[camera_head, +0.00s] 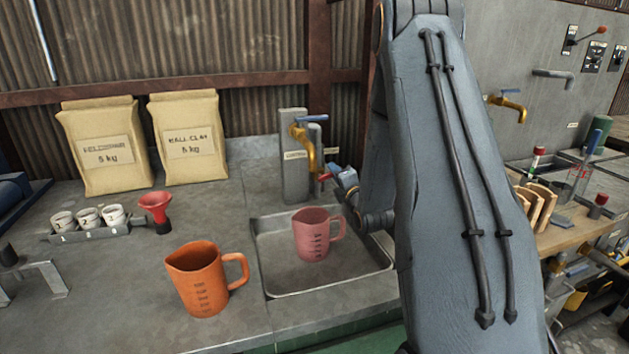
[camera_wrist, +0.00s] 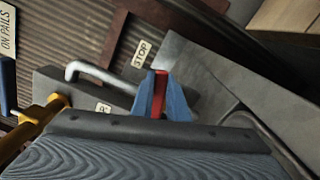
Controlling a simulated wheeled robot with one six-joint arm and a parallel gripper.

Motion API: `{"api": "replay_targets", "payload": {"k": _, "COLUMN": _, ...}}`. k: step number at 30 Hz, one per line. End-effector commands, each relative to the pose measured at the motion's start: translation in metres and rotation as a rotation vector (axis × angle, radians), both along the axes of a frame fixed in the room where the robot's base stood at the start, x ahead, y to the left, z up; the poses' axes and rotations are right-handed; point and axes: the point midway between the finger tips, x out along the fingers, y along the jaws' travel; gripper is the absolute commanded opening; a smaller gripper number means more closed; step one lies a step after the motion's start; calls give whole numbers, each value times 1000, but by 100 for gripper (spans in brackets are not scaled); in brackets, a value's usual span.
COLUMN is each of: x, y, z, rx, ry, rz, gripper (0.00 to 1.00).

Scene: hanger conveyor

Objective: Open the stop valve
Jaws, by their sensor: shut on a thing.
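My gripper (camera_head: 338,175) is beside the grey tap post, above the sink's back edge. It is shut on a red lever (camera_head: 324,177). In the wrist view the blue fingers of my gripper (camera_wrist: 160,82) close on both sides of the red lever (camera_wrist: 158,98). A STOP label (camera_wrist: 141,54) is on the surface just beyond it, next to a bent grey pipe (camera_wrist: 95,72). The fingers and my wrist hide the rest of the valve, so I cannot tell how far it is turned.
A brass tap (camera_head: 303,145) with a blue handle stands left of my gripper. A pink jug (camera_head: 311,240) stands in the sink (camera_head: 275,280). An orange jug (camera_head: 200,285), a red funnel (camera_head: 155,205) and two sacks (camera_head: 105,150) are on the counter left.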

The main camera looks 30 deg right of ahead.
Motion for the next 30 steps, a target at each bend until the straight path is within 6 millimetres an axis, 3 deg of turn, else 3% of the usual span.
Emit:
{"api": "replay_targets", "payload": {"k": 4, "x": -3, "y": -9, "z": 4, "rx": -112, "ry": 15, "rz": -13, "gripper": 0}}
{"api": "replay_targets", "payload": {"k": 15, "x": -3, "y": -5, "z": 12, "rx": -315, "ry": 48, "rz": -15, "gripper": 0}}
{"api": "replay_targets", "payload": {"k": 30, "x": -3, "y": -3, "z": 15, "rx": -369, "ry": 59, "rz": -15, "gripper": 0}}
